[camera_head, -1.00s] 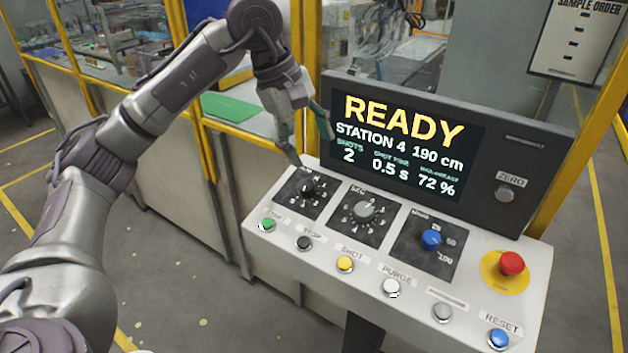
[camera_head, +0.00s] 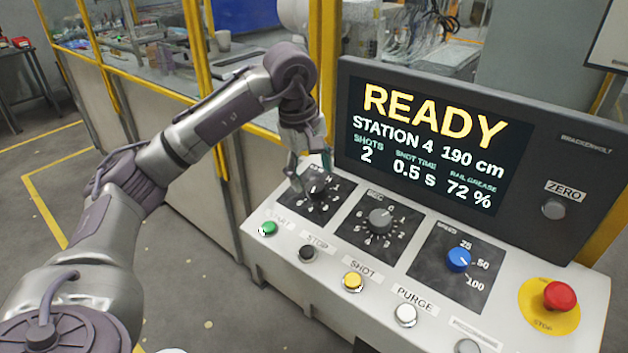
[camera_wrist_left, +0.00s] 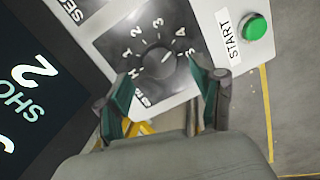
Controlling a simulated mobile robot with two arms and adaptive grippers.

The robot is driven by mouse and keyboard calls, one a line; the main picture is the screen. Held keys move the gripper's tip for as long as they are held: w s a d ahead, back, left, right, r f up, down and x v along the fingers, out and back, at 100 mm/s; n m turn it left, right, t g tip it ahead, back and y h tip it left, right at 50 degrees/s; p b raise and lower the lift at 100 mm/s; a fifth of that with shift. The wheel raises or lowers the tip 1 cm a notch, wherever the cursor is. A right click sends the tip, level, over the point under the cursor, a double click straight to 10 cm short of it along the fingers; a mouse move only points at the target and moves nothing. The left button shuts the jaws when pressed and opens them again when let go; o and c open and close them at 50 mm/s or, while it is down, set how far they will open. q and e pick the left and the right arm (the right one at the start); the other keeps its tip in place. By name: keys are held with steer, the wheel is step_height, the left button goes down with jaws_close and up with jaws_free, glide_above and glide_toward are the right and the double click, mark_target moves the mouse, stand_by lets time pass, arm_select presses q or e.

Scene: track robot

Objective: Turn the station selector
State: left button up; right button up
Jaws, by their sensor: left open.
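The station selector (camera_head: 317,190) is a dark round knob on a black dial plate at the panel's left end. In the left wrist view the knob (camera_wrist_left: 158,63) is ringed by white marks, including 1, 2, 3 and 4. Its exact pointer direction is hard to tell. My left gripper (camera_head: 311,178) is open just over this dial, its fingers on either side of the knob in the picture. The left wrist view shows the spread fingers (camera_wrist_left: 165,88) short of the knob, with nothing between them. The display (camera_head: 425,145) reads READY, STATION 4. My right gripper is not in view.
A second grey knob (camera_head: 380,220) and a blue knob (camera_head: 459,259) sit to the right. The green START button (camera_head: 268,228), black STOP button (camera_head: 307,252) and yellow SHOT button (camera_head: 353,281) line the front edge. A red stop button (camera_head: 559,296) is at far right.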

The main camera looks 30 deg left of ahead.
mark_target(316, 189)
arm_select(q)
steer(key=shift+f, duration=0.6)
steer(key=shift+w+f, duration=0.1)
steer(key=shift+f, duration=0.25)
steer(key=shift+w+f, duration=0.2)
steer(key=shift+f, duration=0.2)
steer(key=shift+d, duration=0.1)
steer(key=shift+c, duration=0.4)
steer(key=c, duration=1.1)
steer(key=shift+o, duration=0.2)
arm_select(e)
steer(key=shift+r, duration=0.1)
